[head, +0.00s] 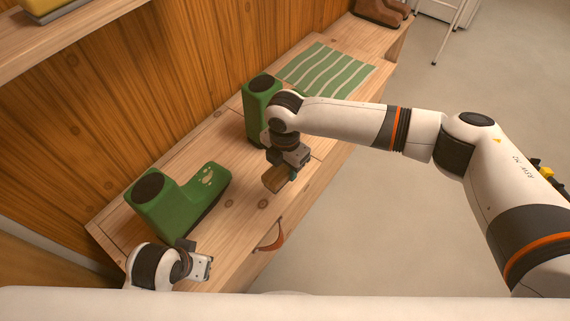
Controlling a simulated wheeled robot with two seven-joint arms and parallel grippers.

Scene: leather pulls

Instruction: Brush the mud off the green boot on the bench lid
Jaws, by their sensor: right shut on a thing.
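A green boot (165,210) stands on the bench lid (232,225) at the left, its dark opening upward and its toe pointing right. Pale mud spots (207,176) show on the toe. A second green boot (258,110) stands farther back, partly hidden by my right arm. My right gripper (286,172) is shut on a brown brush (274,182), held over or on the lid to the right of the near boot's toe, apart from it; contact with the lid is unclear. My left gripper (203,268) is at the near end of the bench, in front of the near boot; its jaw opening is unclear.
A leather pull (271,238) hangs at the bench's front edge. A green striped mat (325,70) lies farther back, with brown boots (383,10) at the far end. A wooden wall is behind the bench, with a shelf (60,35) at upper left.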

